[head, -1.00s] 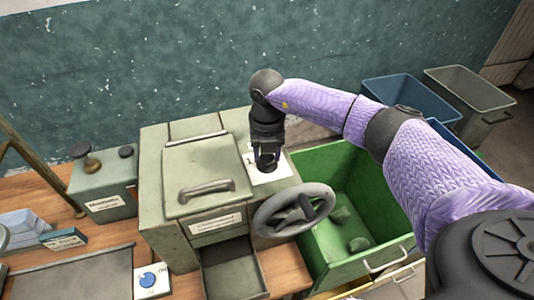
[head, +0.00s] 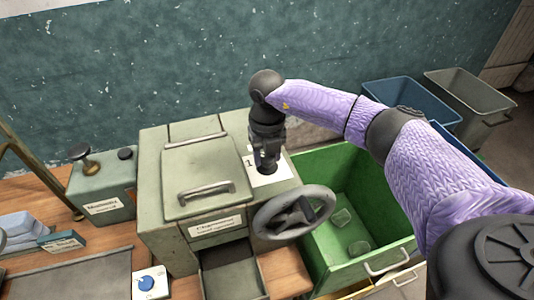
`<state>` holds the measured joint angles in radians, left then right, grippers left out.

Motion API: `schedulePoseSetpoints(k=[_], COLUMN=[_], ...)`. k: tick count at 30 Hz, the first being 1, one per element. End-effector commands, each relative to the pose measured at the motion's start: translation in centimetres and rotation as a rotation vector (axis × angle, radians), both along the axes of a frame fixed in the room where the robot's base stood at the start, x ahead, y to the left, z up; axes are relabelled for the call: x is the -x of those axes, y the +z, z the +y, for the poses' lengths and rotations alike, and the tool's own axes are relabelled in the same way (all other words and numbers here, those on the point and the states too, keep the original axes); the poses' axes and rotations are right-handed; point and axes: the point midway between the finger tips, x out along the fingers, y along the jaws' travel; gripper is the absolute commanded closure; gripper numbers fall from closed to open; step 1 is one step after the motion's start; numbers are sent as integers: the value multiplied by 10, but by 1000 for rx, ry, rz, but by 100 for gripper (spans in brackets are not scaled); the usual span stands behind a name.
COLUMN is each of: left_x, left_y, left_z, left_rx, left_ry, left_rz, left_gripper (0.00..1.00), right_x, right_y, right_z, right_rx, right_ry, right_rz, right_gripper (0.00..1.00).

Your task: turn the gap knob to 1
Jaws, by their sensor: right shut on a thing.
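My right gripper (head: 267,163) points down onto the top of the grey-green machine (head: 155,185), at its right side. It is shut on the gap knob, which the fingers hide. A white dial card (head: 269,179) lies under it, with a "1" showing at the card's left edge. The knob's pointer cannot be seen, so its setting cannot be told. My left gripper is not in view.
A grey handwheel (head: 293,212) juts from the machine's front. A green bin (head: 380,213) stands to the right, with blue and grey bins behind. A blue knob on a white plate (head: 147,284) is at the front left. A small green box (head: 104,192) stands left.

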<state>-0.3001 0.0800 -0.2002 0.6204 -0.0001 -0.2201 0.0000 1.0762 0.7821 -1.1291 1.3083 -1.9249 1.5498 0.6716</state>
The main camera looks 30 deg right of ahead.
Motion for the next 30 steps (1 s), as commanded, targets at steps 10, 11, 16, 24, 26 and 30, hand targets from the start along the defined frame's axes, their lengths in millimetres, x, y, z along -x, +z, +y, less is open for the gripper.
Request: schedulePoseSetpoints(k=[10, 11, 16, 24, 26, 30], left_x=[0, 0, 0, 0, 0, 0], left_y=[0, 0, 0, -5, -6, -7], left_z=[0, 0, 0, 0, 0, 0], left_rx=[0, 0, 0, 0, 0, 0], left_ry=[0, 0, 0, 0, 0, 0], left_rz=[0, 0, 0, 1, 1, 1], left_gripper=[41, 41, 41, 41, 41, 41], right_x=[-1, -1, -1, -2, -1, -1], right_y=[1, 1, 5, 69, 81, 98], right_z=[0, 0, 0, 0, 0, 0], right_rx=[0, 0, 0, 0, -1, 0], right_ry=[-1, -1, -1, -1, 0, -1], right_rz=[-3, -3, -4, -7, -6, -5], right_gripper=[16, 16, 16, 16, 16, 16])
